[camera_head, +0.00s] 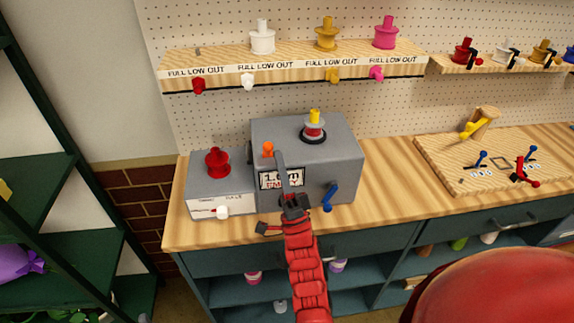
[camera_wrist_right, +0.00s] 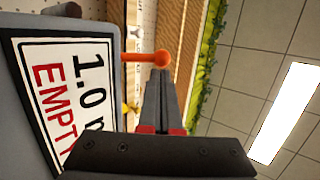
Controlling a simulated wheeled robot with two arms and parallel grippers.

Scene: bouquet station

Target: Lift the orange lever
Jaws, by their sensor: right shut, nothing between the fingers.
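The orange lever (camera_head: 267,149) is a short rod with a round knob on the front of a grey box (camera_head: 345,150), above its "1.0 m EMPTY" label. In the right wrist view the orange lever (camera_wrist_right: 160,57) sticks out sideways from the box face. My right gripper (camera_head: 279,154) is shut and empty, its fingertips beside the orange knob. In the wrist view the fingertips of my right gripper (camera_wrist_right: 160,75) end right at the knob; I cannot tell whether they touch it. My left gripper is not in view.
A blue lever (camera_head: 329,196) is on the box's right front. A yellow-and-red spool (camera_head: 314,126) stands on top. A smaller grey box (camera_head: 222,180) with a red knob stands left. A pegboard shelf (camera_head: 215,57) hangs above; a lever board (camera_head: 450,170) lies right.

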